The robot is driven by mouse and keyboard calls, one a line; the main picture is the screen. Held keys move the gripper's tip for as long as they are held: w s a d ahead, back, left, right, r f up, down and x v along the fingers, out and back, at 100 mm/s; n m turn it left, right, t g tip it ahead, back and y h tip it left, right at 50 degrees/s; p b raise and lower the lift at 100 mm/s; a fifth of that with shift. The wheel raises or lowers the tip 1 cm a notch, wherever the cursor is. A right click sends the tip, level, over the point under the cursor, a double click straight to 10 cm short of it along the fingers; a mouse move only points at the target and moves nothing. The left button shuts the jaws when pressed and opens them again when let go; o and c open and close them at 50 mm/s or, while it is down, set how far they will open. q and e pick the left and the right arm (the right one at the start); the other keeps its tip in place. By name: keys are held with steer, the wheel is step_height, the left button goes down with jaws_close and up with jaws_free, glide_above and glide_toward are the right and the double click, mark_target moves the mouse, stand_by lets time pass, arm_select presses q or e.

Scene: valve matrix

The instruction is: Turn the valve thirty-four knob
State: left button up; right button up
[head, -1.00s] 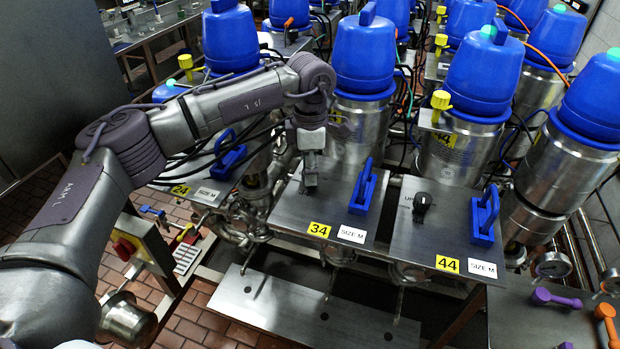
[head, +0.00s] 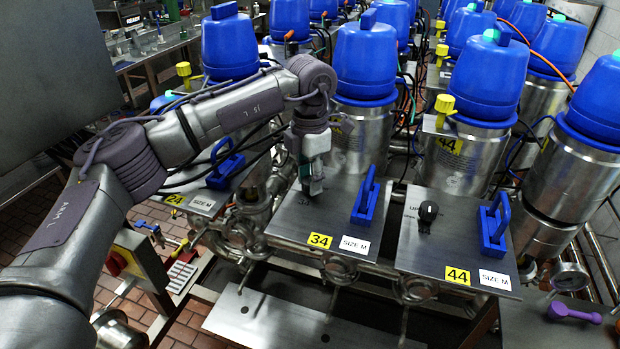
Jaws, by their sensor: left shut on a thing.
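The valve thirty-four plate (head: 325,218) is a grey metal panel with a yellow 34 label (head: 319,241), a SIZE M label and a blue handle (head: 366,200). My left gripper (head: 313,186) points down at the left part of this plate, left of the blue handle. It is shut on the valve thirty-four knob, which its fingers hide from view. The knob's turn angle cannot be told. My right gripper is not in view.
The valve 44 plate (head: 455,245) at the right has a black knob (head: 428,212) and a blue handle (head: 494,225). The valve 24 plate with its blue handle (head: 225,165) is at the left. Blue-capped steel cylinders (head: 365,60) stand close behind. A purple tool (head: 574,313) lies at the lower right.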

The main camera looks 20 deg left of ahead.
arm_select(q)
steer(key=o, duration=1.2)
steer(key=shift+c, duration=0.2)
step_height(320, 180, up, 12)
